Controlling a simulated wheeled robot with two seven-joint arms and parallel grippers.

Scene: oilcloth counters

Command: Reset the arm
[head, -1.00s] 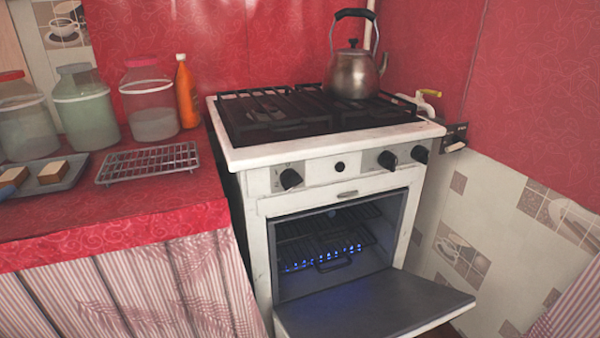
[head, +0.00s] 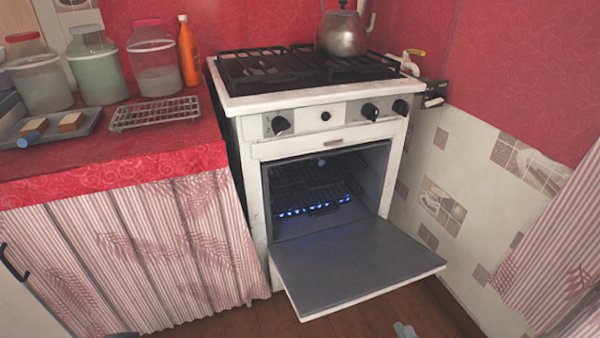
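My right gripper (head: 404,331) shows only as small grey tips at the bottom edge of the head view, in front of the open oven door and over the brown floor. The rest of it is cut off, so whether it is open or shut does not show. A thin grey sliver at the bottom left edge may be part of my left gripper, too little to tell. The white stove (head: 250,150) stands in the middle with its oven door (head: 350,262) folded down. Blue flames burn inside around a rack (head: 305,190).
A metal kettle (head: 341,34) sits on the black hob grates (head: 275,68). The red counter (head: 150,160) at left holds several jars, an orange bottle (head: 188,52), a wire rack (head: 155,112) and a tray (head: 75,133) with brown-topped pieces. The lowered door juts out over the floor (head: 350,318).

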